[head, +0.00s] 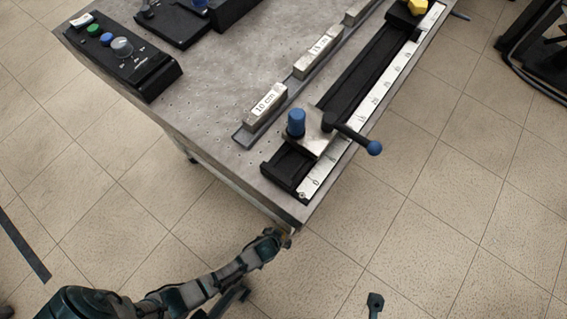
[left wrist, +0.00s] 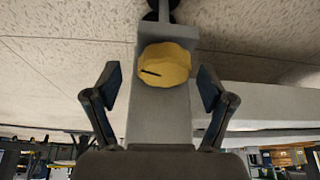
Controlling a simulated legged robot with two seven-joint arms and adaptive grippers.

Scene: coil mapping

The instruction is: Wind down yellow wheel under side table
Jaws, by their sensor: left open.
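The yellow wheel (left wrist: 164,66) is a round knob with a scalloped rim and a dark slot mark. It sits on a grey leg or bracket in the left wrist view. My left gripper (left wrist: 160,95) is open, with one finger on each side of the wheel; both fingers look apart from it. In the head view my left gripper (head: 280,238) is at the front corner of the side table (head: 215,110), at its underside. The wheel is mostly hidden there. A small dark part, perhaps the tip of my right gripper (head: 375,302), shows at the bottom edge.
On the table are a control box (head: 120,55) with knobs and a rail (head: 350,95) with a scale and a blue-tipped crank (head: 350,133). Labelled blocks (head: 266,108) stand beside the rail. A dark frame (head: 540,50) is at the right. The tiled floor in front is clear.

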